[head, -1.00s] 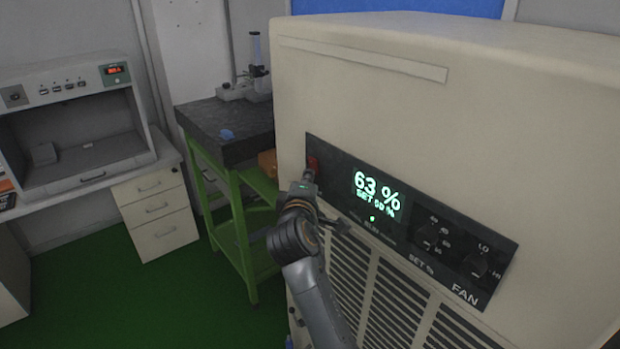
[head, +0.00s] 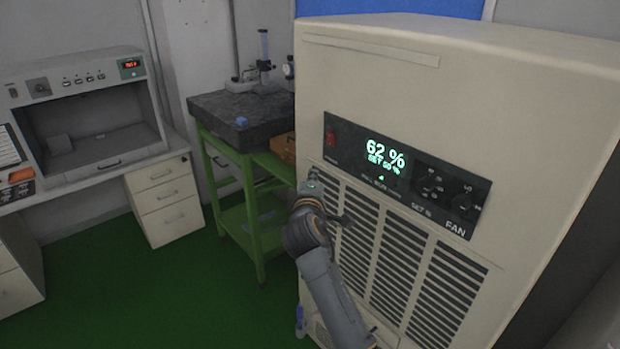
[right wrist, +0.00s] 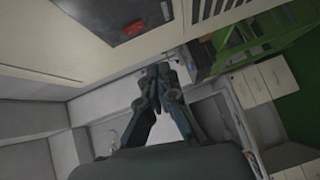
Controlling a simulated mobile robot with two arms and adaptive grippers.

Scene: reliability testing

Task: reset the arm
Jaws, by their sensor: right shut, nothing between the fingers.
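My right arm reaches up from the bottom in the head view, with its gripper (head: 314,176) in front of the beige dehumidifier-like cabinet (head: 450,90). The gripper is just below the left end of the black control panel (head: 345,172). The red power switch (head: 331,140) is in full view above it. The display reads 62 % with a smaller SET line below. In the right wrist view the fingers (right wrist: 160,72) are shut with nothing between them, and the red switch (right wrist: 134,28) shows beyond them at upper left. My left gripper is not in view.
A green-framed stand (head: 240,165) with a dark stone top (head: 225,105) is left of the cabinet. Farther left are a grey bench unit (head: 95,110) and white drawers (head: 165,200). Green floor (head: 170,290) is clear between them.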

